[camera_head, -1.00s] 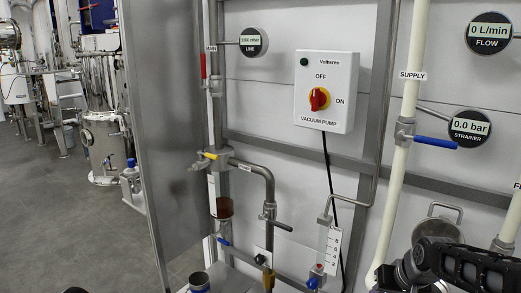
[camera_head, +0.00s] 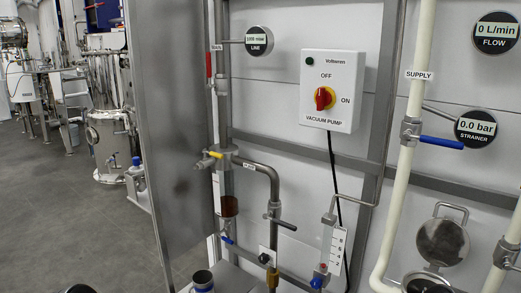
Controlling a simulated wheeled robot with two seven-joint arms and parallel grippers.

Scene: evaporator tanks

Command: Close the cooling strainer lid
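The cooling strainer lid (camera_head: 442,242) is a round, shiny steel disc with a loop handle at its top, at the lower right. It stands up, tilted open, against the wall panel. Below it, at the bottom edge, is the round rim of the strainer body (camera_head: 427,276), with a dark inside; its lower part is cut off by the frame. Neither of my grippers can be made out in this view.
The white supply pipe (camera_head: 396,210) with a blue-handled valve (camera_head: 441,142) runs just left of the lid. Another white pipe (camera_head: 506,245) stands to its right. The strainer gauge (camera_head: 478,129) reads 0.0 bar and the flow gauge (camera_head: 496,32) 0 L/min.

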